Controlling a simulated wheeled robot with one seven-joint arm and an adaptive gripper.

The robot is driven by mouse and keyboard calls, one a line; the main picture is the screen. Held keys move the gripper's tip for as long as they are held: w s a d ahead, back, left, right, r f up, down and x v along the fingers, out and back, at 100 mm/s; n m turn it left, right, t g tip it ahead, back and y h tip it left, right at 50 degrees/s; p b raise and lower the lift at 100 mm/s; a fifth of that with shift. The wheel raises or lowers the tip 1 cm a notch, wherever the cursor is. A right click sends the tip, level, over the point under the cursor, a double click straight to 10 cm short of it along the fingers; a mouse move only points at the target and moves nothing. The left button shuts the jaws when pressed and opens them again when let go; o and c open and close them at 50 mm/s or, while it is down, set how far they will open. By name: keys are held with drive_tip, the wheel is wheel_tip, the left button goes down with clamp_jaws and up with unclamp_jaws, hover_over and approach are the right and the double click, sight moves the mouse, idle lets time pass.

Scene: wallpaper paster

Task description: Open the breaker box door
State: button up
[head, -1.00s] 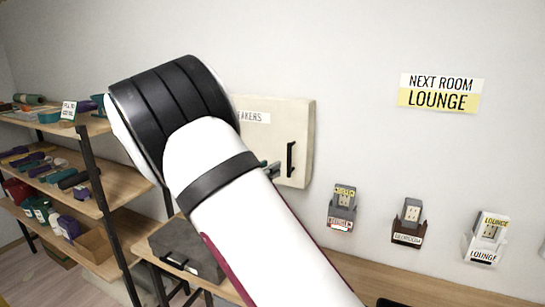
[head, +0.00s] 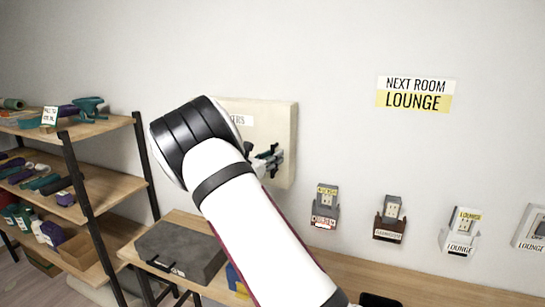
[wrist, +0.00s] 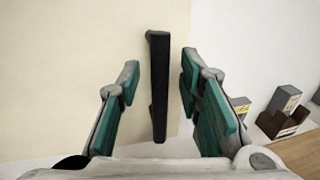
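The breaker box (head: 284,128) is a cream box on the wall with a partly covered label; its door looks closed. Its black vertical handle (wrist: 158,85) stands near the door's right edge. In the wrist view the cream door face (wrist: 70,70) fills the left and middle. My gripper (wrist: 160,84) is open, with one teal-padded finger on each side of the handle and gaps on both sides. In the head view my gripper (head: 268,158) is in front of the door's right part and hides the handle. My arm covers the box's left and lower parts.
A shelf unit (head: 98,128) with tools stands at the left. A grey case (head: 180,250) lies on the wooden bench (head: 400,285) below. Several small holders, including a grey one (head: 325,208), hang on the wall to the right.

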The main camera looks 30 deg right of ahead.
drive_tip(key=shift+w+d, duration=0.1)
drive_tip(key=shift+d, duration=0.15)
clamp_jaws()
